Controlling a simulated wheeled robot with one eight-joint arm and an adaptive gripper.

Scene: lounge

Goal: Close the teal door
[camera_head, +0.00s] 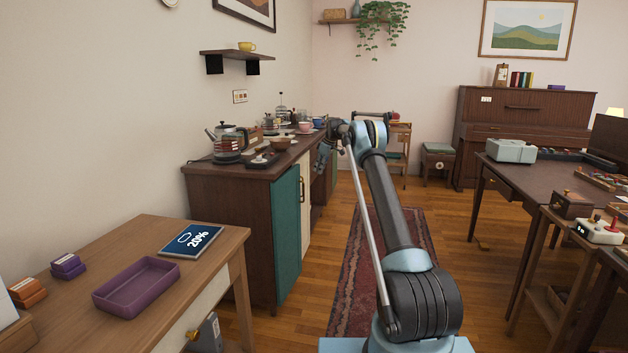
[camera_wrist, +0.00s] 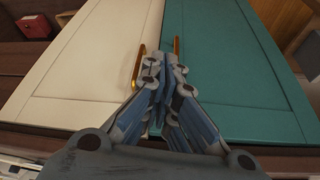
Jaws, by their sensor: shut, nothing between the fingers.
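The teal door (camera_head: 287,235) is on the front of the dark wooden cabinet, beside a cream door (camera_head: 306,200). In the wrist view the teal door (camera_wrist: 225,70) fills the right and the cream door (camera_wrist: 90,60) the left, edge to edge. It looks flush or nearly so; a small gap cannot be ruled out. The brass teal-door handle (camera_wrist: 177,48) shows just beyond my fingers, with the other brass handle (camera_wrist: 138,65) to the left. My gripper (camera_wrist: 163,75) is shut and empty, its tips over the seam. In the head view my gripper (camera_head: 321,158) is in front of the cabinet; contact is unclear.
The cabinet top (camera_head: 240,168) carries a kettle (camera_head: 229,140), bowls and cups. A side table (camera_head: 130,235) with a purple tray (camera_head: 137,287) stands at the near left. A long table (camera_head: 530,178) stands at the right. The rug (camera_head: 350,270) and floor between are clear.

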